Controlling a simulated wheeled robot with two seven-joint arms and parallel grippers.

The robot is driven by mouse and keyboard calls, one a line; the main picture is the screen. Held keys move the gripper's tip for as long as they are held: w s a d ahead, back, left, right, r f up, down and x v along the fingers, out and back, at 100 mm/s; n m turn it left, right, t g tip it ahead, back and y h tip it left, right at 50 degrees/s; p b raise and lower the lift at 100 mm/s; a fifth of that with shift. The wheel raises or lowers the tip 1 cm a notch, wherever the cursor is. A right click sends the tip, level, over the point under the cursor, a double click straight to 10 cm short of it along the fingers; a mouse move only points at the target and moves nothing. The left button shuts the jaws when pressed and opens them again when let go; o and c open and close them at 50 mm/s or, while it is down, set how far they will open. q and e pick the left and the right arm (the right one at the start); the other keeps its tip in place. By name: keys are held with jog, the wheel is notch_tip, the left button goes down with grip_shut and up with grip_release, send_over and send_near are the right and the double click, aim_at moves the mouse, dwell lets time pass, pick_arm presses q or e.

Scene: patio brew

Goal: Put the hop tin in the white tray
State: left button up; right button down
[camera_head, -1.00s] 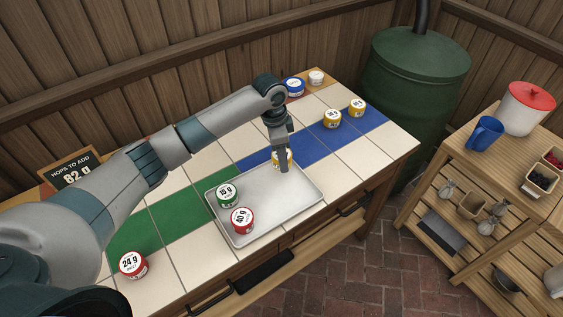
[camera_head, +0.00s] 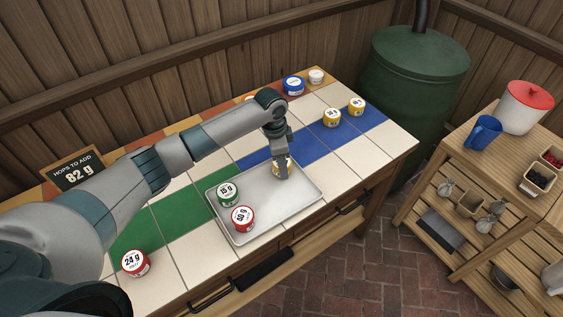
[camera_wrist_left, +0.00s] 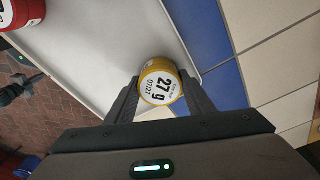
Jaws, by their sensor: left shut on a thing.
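My left gripper (camera_head: 283,172) is shut on a yellow hop tin (camera_wrist_left: 160,84) with a white lid that reads 27 g. In the head view this tin (camera_head: 277,169) is partly hidden behind the fingers, at the upper right part of the white tray (camera_head: 270,219). I cannot tell whether its base touches the tray. A green 15 g tin (camera_head: 227,193) and a red 40 g tin (camera_head: 242,219) stand in the left part of the tray. My right gripper is not in view.
A red 24 g tin (camera_head: 135,263) stands on the tiles at the front left. Two yellow tins (camera_head: 332,117) stand on the blue strip, with a blue tin (camera_head: 293,86) and a white one (camera_head: 316,77) behind. A sign (camera_head: 73,169) reads 82 g. The tray's right part is clear.

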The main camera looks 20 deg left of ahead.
pick_arm(q)
jog(key=shift+f, duration=0.1)
jog(key=o, duration=1.1)
jog(key=shift+c, duration=0.2)
jog(key=r, duration=0.2)
jog(key=r+b, duration=0.1)
jog(key=r, duration=0.2)
jog(key=a+r, duration=0.1)
jog(key=r, duration=0.2)
jog(key=shift+s, duration=0.15)
notch_tip(320, 180, up, 4)
jog(key=shift+s+a+r+b, duration=0.1)
jog(key=shift+s+a+b, duration=0.05)
jog(key=shift+b, duration=0.3)
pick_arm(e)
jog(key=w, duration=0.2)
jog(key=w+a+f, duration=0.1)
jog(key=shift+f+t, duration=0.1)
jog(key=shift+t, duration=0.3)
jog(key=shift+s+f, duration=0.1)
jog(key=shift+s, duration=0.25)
pick_arm(q)
jog(key=shift+s, duration=0.1)
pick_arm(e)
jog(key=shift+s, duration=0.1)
